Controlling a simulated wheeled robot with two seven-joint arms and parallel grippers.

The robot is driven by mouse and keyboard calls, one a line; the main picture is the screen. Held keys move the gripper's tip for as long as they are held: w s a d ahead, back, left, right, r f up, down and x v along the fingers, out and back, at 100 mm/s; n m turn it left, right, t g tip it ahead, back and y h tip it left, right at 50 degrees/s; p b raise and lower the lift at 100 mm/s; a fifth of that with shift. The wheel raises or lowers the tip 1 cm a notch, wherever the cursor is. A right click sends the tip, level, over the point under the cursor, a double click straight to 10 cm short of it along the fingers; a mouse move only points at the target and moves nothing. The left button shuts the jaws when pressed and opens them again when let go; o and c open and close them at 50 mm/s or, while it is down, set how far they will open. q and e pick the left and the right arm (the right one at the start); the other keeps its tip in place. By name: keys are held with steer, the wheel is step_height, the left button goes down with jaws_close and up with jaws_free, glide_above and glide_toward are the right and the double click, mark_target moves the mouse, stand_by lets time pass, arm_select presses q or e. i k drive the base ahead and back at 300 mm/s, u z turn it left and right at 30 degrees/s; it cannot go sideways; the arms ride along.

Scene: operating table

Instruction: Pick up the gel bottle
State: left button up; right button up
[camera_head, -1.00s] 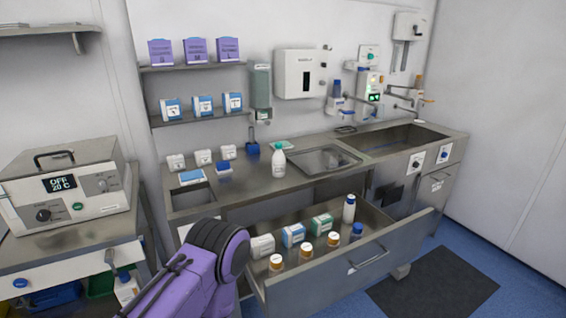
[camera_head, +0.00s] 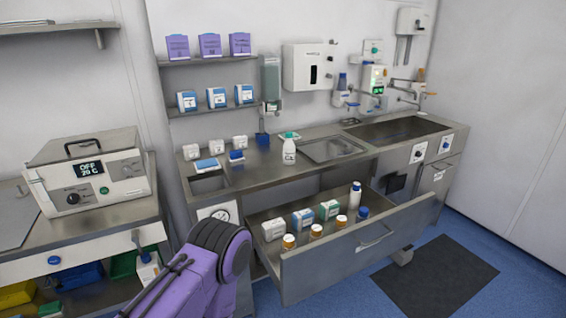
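A white bottle with a green cap (camera_head: 289,150) stands upright on the steel counter (camera_head: 262,178), left of the sunken basin; it may be the gel bottle, but its label is too small to read. A white bottle with a dark cap (camera_head: 354,197) stands in the open drawer below. My purple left arm comes in at the bottom, left of the drawer; its gripper is out of view. My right arm and gripper are not in view.
The open drawer (camera_head: 370,250) juts out in front of the counter and holds boxes and orange-capped jars. Small boxes stand at the counter's left end. A heater unit (camera_head: 90,172) stands on the left bench.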

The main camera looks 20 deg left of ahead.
mark_target(288, 147)
steer(key=k, duration=0.65)
steer(key=u, duration=1)
steer(key=i, duration=1.95)
steer(key=z, duration=1.7)
